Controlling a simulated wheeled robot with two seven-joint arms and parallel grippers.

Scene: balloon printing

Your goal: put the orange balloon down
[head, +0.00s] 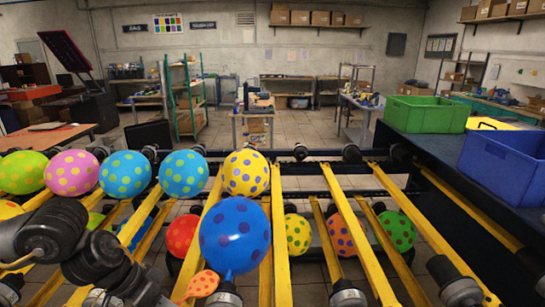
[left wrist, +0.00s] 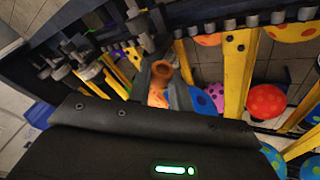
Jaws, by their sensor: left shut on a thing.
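The orange balloon (head: 203,283) is small, limp and spotted. It shows low in the head view, just left of and below the big blue balloon. In the left wrist view its orange end (left wrist: 162,70) sticks out between the dark fingers of my left gripper (left wrist: 166,88), which is shut on it. The gripper holds the balloon over the yellow-barred rack (head: 352,228). In the head view my left arm comes in from the left, and its jaws are hard to make out at the bottom edge. My right gripper is in neither view.
A blue balloon (head: 235,236) stands close to the orange one. A row of inflated balloons, ending with a yellow one (head: 246,173), lines the left rack. A green crate (head: 427,113) and a blue crate (head: 504,166) stand right. Several rack bars at centre right are empty.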

